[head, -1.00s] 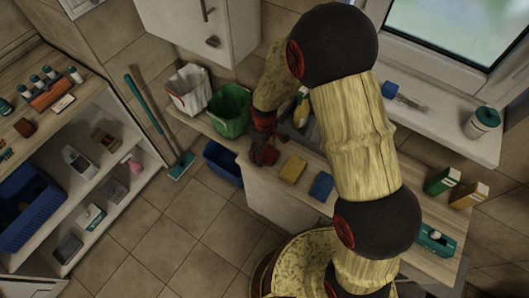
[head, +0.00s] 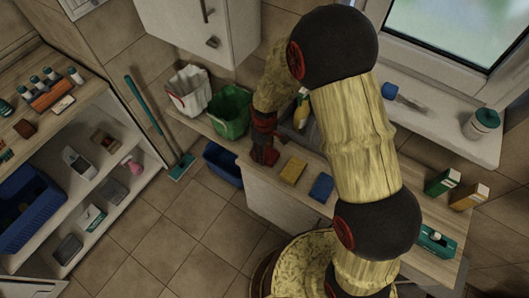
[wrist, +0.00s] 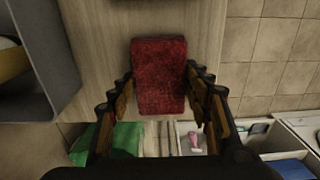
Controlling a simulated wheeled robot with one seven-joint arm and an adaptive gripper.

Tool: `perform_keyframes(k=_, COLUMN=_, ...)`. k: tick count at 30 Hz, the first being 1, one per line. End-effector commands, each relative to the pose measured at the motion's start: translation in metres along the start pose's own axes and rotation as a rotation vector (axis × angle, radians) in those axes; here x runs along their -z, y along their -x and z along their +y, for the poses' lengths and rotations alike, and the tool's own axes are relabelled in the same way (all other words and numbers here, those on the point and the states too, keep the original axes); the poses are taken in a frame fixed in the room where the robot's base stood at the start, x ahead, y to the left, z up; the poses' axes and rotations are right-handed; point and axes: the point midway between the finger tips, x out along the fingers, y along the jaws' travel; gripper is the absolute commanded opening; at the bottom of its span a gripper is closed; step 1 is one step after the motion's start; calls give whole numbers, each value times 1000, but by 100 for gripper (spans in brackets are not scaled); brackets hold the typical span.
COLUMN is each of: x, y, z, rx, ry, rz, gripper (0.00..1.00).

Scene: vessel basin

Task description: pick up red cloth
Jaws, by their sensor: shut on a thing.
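The red cloth (wrist: 159,62) is a dark red, rough-textured block shape in the middle of the wrist view. My gripper (wrist: 160,86) has one finger on each side of it and is shut on it. In the head view my gripper (head: 264,145) points down at the left end of the counter, with the red cloth (head: 266,157) at its tips. The fingers partly hide the cloth there. I cannot tell whether the cloth still touches the counter.
A yellow sponge (head: 293,170) and a blue sponge (head: 321,187) lie on the counter (head: 338,164) to the right. A green bin (head: 230,110) and a white bin (head: 190,90) stand behind left. A blue bin (head: 222,163) is below the counter's left end.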

Motion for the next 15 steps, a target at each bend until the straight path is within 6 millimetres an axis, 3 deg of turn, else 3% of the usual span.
perform_keyframes(k=8, x=0, y=13, z=0, rx=-1, ry=0, rz=2, gripper=24)
perform_keyframes(k=12, x=1, y=34, z=1, rx=-2, ry=0, rz=3, gripper=24)
perform_keyframes(k=15, x=-10, y=49, z=-8, rx=-2, ry=0, rz=2, gripper=24)
